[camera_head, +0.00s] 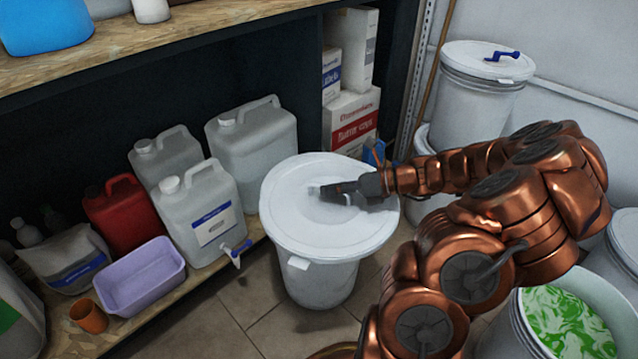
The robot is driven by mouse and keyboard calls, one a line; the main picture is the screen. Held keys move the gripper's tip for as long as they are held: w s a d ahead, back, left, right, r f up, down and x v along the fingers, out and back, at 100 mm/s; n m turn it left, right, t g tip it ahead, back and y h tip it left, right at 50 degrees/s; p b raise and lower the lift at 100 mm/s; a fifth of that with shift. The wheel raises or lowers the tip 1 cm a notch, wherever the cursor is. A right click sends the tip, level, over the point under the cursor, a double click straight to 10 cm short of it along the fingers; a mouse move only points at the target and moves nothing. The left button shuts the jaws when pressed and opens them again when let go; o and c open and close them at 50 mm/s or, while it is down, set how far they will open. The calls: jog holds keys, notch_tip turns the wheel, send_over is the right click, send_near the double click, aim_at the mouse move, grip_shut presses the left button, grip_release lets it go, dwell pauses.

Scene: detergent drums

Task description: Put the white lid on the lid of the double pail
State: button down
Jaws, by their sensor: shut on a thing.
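The white lid (290,218) is a broad round disc in the middle of the view, over a white pail (318,285) on the floor. I cannot tell whether it rests on the pail's rim or hangs just above it. My gripper (322,190) is shut on the white lid near its centre; the fingers hide the exact grip. At the back right, a white pail (474,108) stands on another pail (424,140), as a double pail. Its closed lid (470,60) carries a blue tool (502,56). My arm hides much of the lower pail.
At left, a low wooden shelf holds white canisters (250,140), a red canister (122,212) and a lilac tub (140,277). Boxes (352,118) stand behind the white lid. An open pail with green contents (565,320) is at lower right. Tiled floor (215,325) is free at lower left.

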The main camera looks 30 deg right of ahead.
aim_at(319, 172)
jog(key=s+d, duration=0.1)
jog(key=s, duration=0.2)
jog(key=s+d, duration=0.1)
jog(key=s, duration=0.1)
jog(key=shift+d+p, duration=0.3)
jog(key=shift+p, duration=0.05)
jog(key=w+b, duration=0.1)
jog(key=w, duration=0.4)
jog(key=w+f+b, duration=0.1)
jog(key=w+b, duration=0.1)
jog(key=w, duration=0.3)
jog(key=w+b, duration=0.1)
jog(key=w, duration=0.4)
jog(key=shift+w+d+f+b, duration=0.25)
jog(key=shift+w+d+b, duration=0.1)
jog(key=shift+w+d, duration=0.05)
jog(key=shift+f+b, duration=1.15)
jog(key=shift+f, duration=0.6)
jog(key=shift+r, duration=0.1)
jog(key=shift+p, duration=0.3)
jog(key=c, duration=1.2)
grip_release()
